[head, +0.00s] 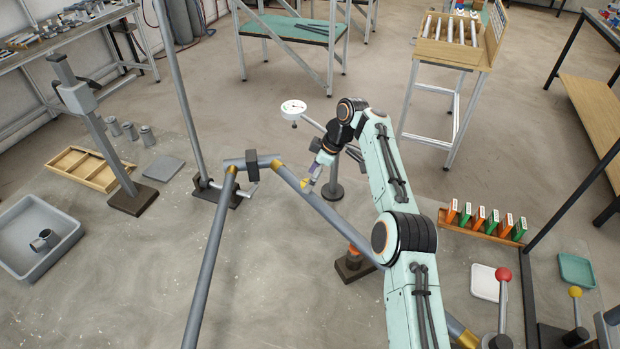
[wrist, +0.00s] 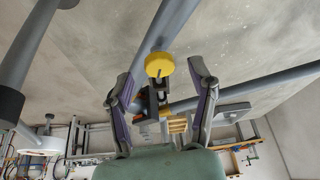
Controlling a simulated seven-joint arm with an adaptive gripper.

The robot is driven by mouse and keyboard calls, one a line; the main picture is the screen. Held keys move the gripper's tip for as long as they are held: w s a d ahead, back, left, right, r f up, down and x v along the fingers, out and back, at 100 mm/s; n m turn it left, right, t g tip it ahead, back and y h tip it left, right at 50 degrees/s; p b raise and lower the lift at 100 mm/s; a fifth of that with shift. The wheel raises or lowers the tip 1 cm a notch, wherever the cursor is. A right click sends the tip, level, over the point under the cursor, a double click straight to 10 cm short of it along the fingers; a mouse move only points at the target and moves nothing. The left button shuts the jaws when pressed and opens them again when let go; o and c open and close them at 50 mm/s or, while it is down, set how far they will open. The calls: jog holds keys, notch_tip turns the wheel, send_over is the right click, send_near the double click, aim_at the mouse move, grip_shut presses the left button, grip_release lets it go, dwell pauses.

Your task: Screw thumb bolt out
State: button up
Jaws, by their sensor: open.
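A yellow round thumb bolt (wrist: 159,64) sits on the grey tube frame, near a tube junction. In the wrist view my gripper (wrist: 157,78) is open, with one finger on each side of the bolt head and a visible gap to both. The bolt's threaded part is hidden. I cannot tell how far the bolt is screwed in.
The grey tube frame (head: 207,262) runs down on the left and behind my arm on the right. A dark clamp (head: 252,167) holds its top bar. A round white gauge (head: 293,107) stands behind my gripper. A grey bin (head: 38,238) and wooden tray (head: 88,168) lie left.

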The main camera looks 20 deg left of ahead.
jog(key=v, duration=0.6)
jog(key=shift+d+r, duration=0.2)
jog(key=shift+r, duration=0.15)
